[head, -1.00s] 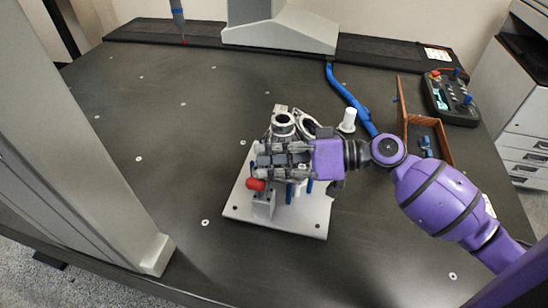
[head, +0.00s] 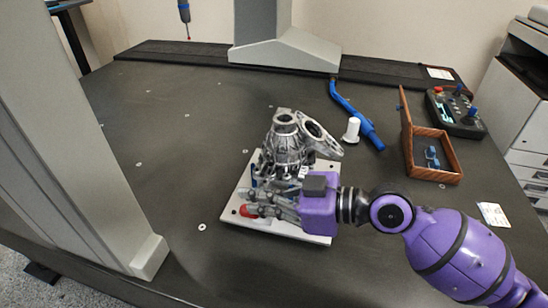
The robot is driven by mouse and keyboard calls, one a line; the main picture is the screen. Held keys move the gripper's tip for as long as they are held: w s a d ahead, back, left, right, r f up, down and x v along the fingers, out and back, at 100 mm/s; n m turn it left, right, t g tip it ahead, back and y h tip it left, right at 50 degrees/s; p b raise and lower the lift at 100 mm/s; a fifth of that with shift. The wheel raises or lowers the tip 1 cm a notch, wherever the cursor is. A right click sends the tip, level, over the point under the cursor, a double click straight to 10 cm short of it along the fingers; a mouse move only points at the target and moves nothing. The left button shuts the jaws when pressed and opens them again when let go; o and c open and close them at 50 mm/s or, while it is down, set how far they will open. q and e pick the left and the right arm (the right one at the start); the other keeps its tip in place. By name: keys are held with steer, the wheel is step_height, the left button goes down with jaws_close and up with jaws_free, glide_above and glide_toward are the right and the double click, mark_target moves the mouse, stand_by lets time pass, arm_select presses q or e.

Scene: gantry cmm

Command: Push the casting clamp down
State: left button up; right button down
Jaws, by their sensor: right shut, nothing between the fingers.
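The grey metal casting (head: 286,150) stands on a light fixture plate (head: 284,229) on the dark table. The red-tipped handle of the casting clamp (head: 249,211) sits low at the plate's near left side. My purple right arm comes in from the right. My right gripper (head: 256,201) is shut and empty, with its fingers pointing left at the red tip, over the near part of the plate. The fingers hide most of the clamp, and I cannot tell if they touch the handle. My left gripper is not in view.
A white cylinder (head: 352,130) and a blue bent tool (head: 355,115) lie behind the plate. An open brown box (head: 433,173) and a control pendant (head: 456,112) are at the right. A grey gantry column (head: 85,150) stands left. The table between column and plate is clear.

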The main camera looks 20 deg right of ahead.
steer(key=shift+a+f, duration=0.1)
steer(key=shift+f, duration=0.25)
steer(key=shift+s, duration=0.1)
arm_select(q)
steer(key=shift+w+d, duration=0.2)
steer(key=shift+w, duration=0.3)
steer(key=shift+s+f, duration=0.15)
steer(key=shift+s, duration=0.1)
